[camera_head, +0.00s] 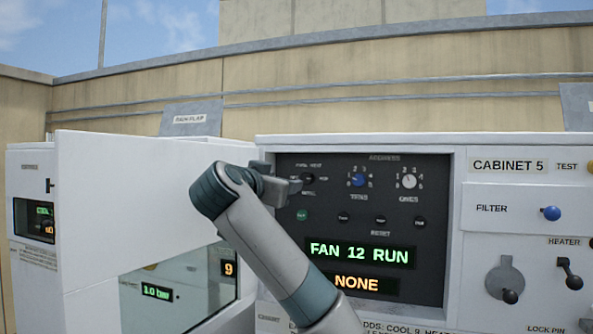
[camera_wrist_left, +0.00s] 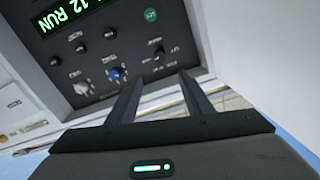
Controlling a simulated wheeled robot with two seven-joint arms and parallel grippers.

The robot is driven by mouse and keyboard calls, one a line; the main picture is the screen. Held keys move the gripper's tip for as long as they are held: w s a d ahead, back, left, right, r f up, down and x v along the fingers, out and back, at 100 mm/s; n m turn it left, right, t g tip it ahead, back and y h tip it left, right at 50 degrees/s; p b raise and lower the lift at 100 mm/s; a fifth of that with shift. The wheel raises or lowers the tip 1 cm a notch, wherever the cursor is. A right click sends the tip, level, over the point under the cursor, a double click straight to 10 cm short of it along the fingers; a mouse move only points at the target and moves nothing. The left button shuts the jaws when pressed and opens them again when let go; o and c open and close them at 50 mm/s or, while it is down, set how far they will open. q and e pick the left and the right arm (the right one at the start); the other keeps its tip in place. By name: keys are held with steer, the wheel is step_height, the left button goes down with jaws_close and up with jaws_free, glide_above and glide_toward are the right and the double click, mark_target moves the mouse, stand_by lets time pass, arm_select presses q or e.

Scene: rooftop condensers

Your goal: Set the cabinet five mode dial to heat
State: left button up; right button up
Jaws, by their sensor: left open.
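Cabinet 5 has a dark recessed control panel (camera_head: 430,240). The mode dial (camera_head: 308,179) is a small dark knob at the panel's upper left, partly hidden by my left gripper (camera_head: 293,187). Small labels surround it, one seeming to read heat; which one it points to is too small to tell. In the left wrist view the dial (camera_wrist_left: 158,54) is a black knob just beyond the gap between the fingertips. My left gripper (camera_wrist_left: 160,78) is open there, its fingers apart and holding nothing. My right gripper is not in view.
A blue tens dial (camera_head: 358,180) and a pale ones dial (camera_head: 408,181) are right of the mode dial. Several small buttons sit below, above displays reading FAN 12 RUN (camera_head: 359,252) and NONE (camera_head: 357,283). A white open door panel (camera_head: 130,200) stands left of my arm.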

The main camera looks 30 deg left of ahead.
mark_target(306, 178)
arm_select(q)
steer(key=p+x, duration=0.4)
steer(key=x, duration=0.3)
steer(key=p+x, duration=0.4)
steer(key=x, duration=0.4)
steer(key=shift+w+r+p, duration=0.25)
steer(key=shift+w+p, duration=0.05)
steer(key=shift+w+f, duration=0.15)
steer(key=shift+w, duration=0.4)
